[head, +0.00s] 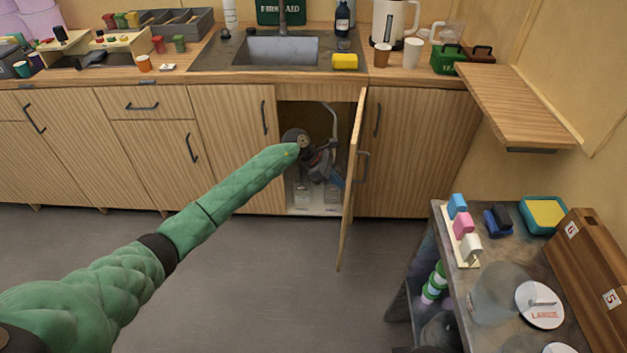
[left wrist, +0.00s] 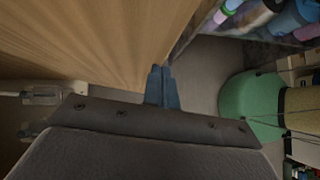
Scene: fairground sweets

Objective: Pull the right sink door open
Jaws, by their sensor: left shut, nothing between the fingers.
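The right sink door (head: 350,190) stands swung out from the cabinet under the sink, seen almost edge-on. Its dark handle (head: 363,166) shows on the outer side, to the right. My left arm reaches into the cabinet opening. My left gripper (head: 338,179) is at the inner side of this door, its blue fingers shut with nothing between them. In the left wrist view the closed fingers (left wrist: 163,88) are close to a wooden panel (left wrist: 90,40), seemingly the door; I cannot tell whether they touch. My right gripper is not in view.
The left sink door (head: 232,135) is closed. Clear containers (head: 303,190) and a pale pipe (head: 330,120) show inside the cabinet. A grey side table (head: 450,225) with sweets and a jar stands at the right. The floor (head: 260,290) before the cabinet is clear.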

